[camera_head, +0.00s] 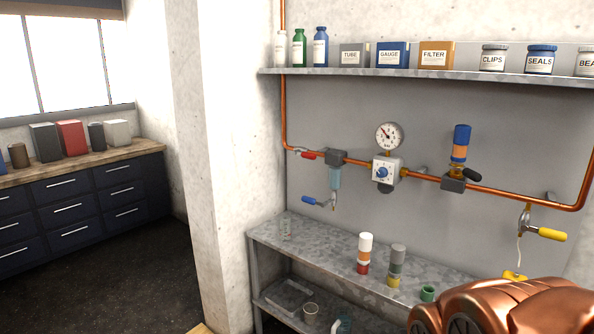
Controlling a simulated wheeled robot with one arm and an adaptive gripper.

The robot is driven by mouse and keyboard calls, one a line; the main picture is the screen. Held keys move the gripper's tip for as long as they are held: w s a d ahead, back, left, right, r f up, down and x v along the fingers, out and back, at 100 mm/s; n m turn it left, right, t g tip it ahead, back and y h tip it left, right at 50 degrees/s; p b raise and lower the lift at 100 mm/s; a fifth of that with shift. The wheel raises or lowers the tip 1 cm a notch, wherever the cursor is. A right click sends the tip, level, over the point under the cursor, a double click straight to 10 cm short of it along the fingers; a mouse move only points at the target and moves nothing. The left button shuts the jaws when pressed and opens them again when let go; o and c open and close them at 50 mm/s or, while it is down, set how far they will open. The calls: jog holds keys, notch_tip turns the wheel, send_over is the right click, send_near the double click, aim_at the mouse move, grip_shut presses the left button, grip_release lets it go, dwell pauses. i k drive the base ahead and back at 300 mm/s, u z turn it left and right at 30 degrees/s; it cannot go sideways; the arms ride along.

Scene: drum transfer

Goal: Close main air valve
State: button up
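A copper air pipe (418,177) runs across the grey wall panel. Several lever handles sit along it: a red handle (307,155) at the left, lying along the pipe, a blue handle (310,201) below the filter bowl (335,177), a black handle (471,174) at the right block, and a yellow handle (552,235) at the far right. I cannot tell from labels which is the main air valve. A round pressure gauge (389,136) sits above a white regulator with a blue knob (383,172). My gripper is not visible; only a copper-coloured part of my arm shows at bottom right.
A shelf (430,74) with bottles, boxes and jars runs above the pipe. A metal bench (330,252) below holds stacked coloured cylinders (365,252) and a green cup (428,293). A wall pillar (205,150) stands left. Dark drawers (70,210) line the left; floor between is clear.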

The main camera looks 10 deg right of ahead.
aim_at(304, 155)
jog(key=z, duration=0.5)
jog(key=k, duration=0.6)
jog(key=z, duration=0.6)
jog(key=i, duration=1.35)
jog(key=u, duration=0.85)
jog(key=i, duration=0.9)
jog(key=u, duration=1.3)
jog(key=i, duration=0.5)
jog(key=u, duration=0.5)
